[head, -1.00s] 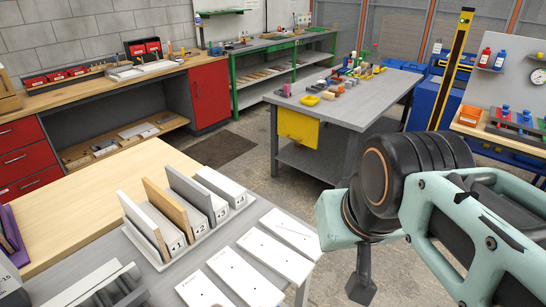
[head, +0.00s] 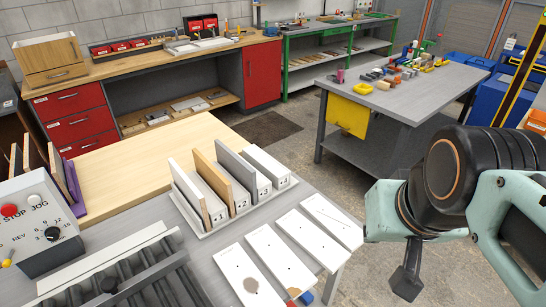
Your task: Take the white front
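A white front (head: 186,193) stands upright at the left end of a light rack (head: 205,233) on the grey table. To its right in the rack stand a wood-coloured front (head: 208,180) and a grey front (head: 234,171), with pale labelled blocks between and beside them. My gripper (head: 407,281) hangs below the arm's wrist at the right, apart from the rack and beyond the table's right edge. It appears as a small dark shape, and I cannot see whether its fingers are apart.
Several white plates (head: 289,254) lie flat right of the rack; one has a brownish round spot. A control box (head: 38,225) and a roller conveyor (head: 140,280) stand at left. A wooden bench top (head: 150,170) lies behind the rack. Floor is open beyond the table's right edge.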

